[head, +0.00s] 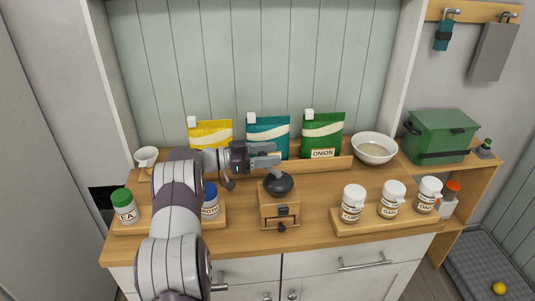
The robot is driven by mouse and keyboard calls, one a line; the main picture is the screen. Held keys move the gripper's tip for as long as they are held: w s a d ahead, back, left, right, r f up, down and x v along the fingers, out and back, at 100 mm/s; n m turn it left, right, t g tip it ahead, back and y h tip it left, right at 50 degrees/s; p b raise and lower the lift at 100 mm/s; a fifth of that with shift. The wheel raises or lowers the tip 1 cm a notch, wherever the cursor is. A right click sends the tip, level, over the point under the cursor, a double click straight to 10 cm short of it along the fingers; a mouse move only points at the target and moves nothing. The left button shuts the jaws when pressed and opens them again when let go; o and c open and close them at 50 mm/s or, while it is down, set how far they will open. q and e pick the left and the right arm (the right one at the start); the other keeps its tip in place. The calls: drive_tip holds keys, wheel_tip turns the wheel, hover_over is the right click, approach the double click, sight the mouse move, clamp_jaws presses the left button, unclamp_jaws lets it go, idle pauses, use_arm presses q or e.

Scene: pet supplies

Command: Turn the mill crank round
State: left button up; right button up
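The mill (278,208) stands on the wooden counter near the middle, a small wooden box with a dark domed top (279,184) and a small drawer with a dark knob in front. My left gripper (270,156) is just above and behind the dome, its fingers pointing right. The crank is not clear to see; the gripper may hide it. I cannot tell whether the fingers are apart or hold something. My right gripper is out of view.
Yellow (211,133), teal (269,127) and green (323,134) bags stand behind the mill. A bowl (374,149) is at the back right, a white cup (147,158) at the left. Jars stand on a right tray (385,226) and left tray (151,226). Clear counter surrounds the mill's front.

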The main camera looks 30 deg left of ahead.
use_arm(q)
drive_tip(key=shift+a+r, duration=0.1)
drive_tip(key=shift+r, duration=0.1)
drive_tip(key=r, duration=0.1)
drive_tip(key=d+r+b, duration=0.1)
drive_tip(key=r, duration=0.2)
drive_tip(key=shift+d+r, duration=0.2)
drive_tip(key=shift+d, duration=0.2)
drive_tip(key=d+r+b, duration=0.1)
drive_tip(key=d+r, duration=0.5)
drive_tip(key=d, duration=0.4)
drive_tip(key=shift+b, duration=0.4)
drive_tip(key=shift+r, duration=0.1)
